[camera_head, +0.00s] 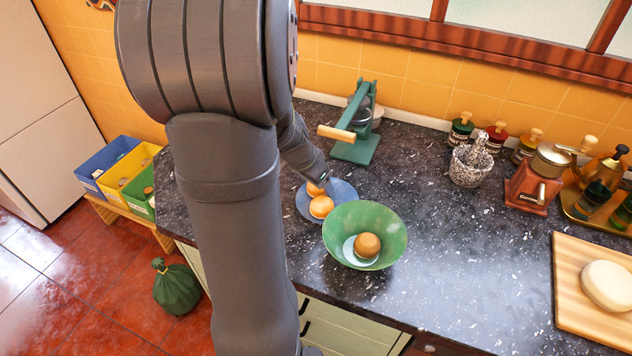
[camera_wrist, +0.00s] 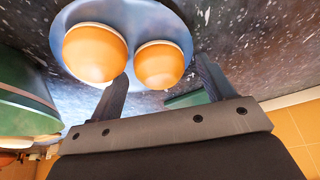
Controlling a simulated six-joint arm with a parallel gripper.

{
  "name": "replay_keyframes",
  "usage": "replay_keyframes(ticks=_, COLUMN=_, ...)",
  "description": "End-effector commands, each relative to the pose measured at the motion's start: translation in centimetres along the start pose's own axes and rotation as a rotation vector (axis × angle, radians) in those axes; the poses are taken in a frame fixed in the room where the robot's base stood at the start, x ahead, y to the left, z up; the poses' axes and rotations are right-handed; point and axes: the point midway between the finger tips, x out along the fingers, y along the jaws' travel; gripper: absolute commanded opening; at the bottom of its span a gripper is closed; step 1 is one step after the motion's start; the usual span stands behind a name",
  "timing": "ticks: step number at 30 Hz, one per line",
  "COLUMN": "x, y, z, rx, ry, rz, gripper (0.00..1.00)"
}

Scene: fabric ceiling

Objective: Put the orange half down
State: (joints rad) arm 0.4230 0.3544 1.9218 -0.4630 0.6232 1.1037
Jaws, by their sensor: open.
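Two orange halves lie side by side on a blue plate (camera_head: 340,190), domes up and pale cut rims against the plate. In the head view one half (camera_head: 321,206) is nearer the front and the other (camera_head: 315,188) is partly hidden by my wrist. In the wrist view they are a left half (camera_wrist: 95,53) and a right half (camera_wrist: 160,65). My gripper (camera_wrist: 158,82) is open, its fingers apart just at the right half; contact cannot be told. In the head view its tip (camera_head: 326,184) is over the plate's back.
A green bowl (camera_head: 386,222) holding an orange-brown round thing (camera_head: 367,245) stands close beside the plate. A green press (camera_head: 355,150) stands behind. A mortar (camera_head: 468,165), a grinder (camera_head: 536,180) and a wooden board (camera_head: 570,300) are right. The counter's middle is clear.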

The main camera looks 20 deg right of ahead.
Motion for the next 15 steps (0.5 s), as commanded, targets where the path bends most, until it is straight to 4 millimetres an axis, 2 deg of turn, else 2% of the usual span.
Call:
replay_keyframes(ticks=5, x=-2.6, y=-0.1, z=-0.1, rx=-0.001, ry=0.003, rz=-0.003, gripper=0.75)
replay_keyframes(ticks=15, x=-9.1, y=-0.1, z=0.0, rx=-0.001, ry=0.003, rz=-0.003, gripper=0.75)
